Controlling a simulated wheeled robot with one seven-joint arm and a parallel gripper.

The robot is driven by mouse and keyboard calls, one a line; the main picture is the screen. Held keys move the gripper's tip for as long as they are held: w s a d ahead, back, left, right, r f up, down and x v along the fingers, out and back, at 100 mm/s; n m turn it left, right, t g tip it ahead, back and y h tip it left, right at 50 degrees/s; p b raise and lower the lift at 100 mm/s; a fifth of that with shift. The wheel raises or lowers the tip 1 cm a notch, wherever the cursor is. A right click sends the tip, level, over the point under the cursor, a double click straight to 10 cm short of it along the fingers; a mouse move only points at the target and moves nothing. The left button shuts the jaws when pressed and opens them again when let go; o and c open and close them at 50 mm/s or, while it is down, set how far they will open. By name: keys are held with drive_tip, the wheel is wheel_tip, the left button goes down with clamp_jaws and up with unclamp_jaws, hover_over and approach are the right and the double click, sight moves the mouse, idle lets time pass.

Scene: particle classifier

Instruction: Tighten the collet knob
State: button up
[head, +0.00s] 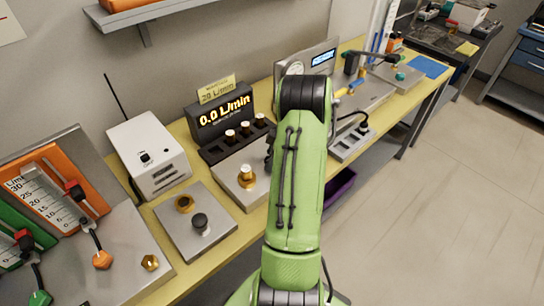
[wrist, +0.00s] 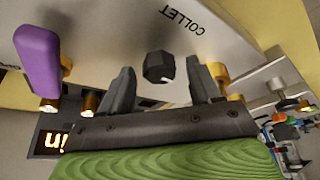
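The collet knob (wrist: 158,66) is a small dark faceted knob on a light panel in the wrist view, with the word COLLET printed beside it. My gripper (wrist: 161,78) is open, with one dark finger on each side of the knob and a visible gap on both sides. How far the fingertips are from the panel is hard to tell. In the head view my green arm reaches over the bench and hides the gripper and the knob.
A purple handle (wrist: 38,58) lies left of my fingers, and brass fittings (wrist: 219,73) sit close to the right finger. On the bench stand a 0.0 L/min display (head: 225,112), a white box (head: 150,155) and a grey instrument with a blue screen (head: 323,58).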

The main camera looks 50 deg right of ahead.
drive_tip(key=c, duration=0.9)
drive_tip(key=shift+c, duration=0.2)
